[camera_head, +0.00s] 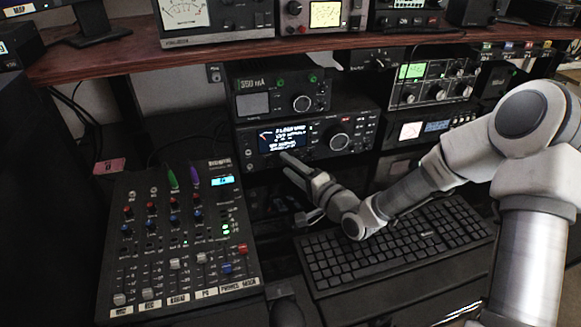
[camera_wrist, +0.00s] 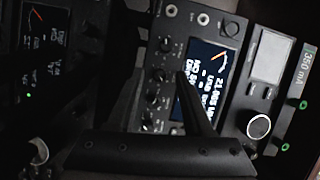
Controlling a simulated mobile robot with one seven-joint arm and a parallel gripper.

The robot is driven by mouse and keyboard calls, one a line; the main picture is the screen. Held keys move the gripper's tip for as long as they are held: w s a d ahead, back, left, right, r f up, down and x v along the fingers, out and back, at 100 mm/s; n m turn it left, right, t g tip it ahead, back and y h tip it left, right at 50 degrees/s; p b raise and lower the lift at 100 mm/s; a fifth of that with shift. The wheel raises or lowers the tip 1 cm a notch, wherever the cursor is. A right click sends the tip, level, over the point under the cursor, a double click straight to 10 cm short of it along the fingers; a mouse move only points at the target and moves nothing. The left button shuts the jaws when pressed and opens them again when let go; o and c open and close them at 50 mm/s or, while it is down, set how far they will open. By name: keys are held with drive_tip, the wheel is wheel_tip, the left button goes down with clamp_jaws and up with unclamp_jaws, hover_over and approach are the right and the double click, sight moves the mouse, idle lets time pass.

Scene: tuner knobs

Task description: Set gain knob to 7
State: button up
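The radio (camera_head: 290,137) has a lit display and a large round knob (camera_head: 340,142) to its right. In the wrist view the scene looks turned on its side; the radio's display (camera_wrist: 207,75) shows with a column of small dark knobs (camera_wrist: 157,75) beside it. I cannot read which one is the gain knob. My gripper (camera_head: 285,162) is just in front of the radio's lower left front. In the wrist view its two dark fingers (camera_wrist: 150,85) look spread, with the right finger overlapping the display's edge. No knob is clearly held.
A unit marked 350 mA (camera_head: 280,88) sits on the radio; its knob also shows in the wrist view (camera_wrist: 260,127). A keyboard (camera_head: 395,245) lies under my arm. A mixer (camera_head: 180,240) stands at left. A wooden shelf (camera_head: 300,46) with equipment is above.

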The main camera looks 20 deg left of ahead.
drive_tip(key=shift+d, duration=0.1)
drive_tip(key=p+v, duration=0.3)
drive_tip(key=v, duration=1.4)
drive_tip(key=shift+s+p, duration=0.15)
drive_tip(key=shift+p, duration=0.15)
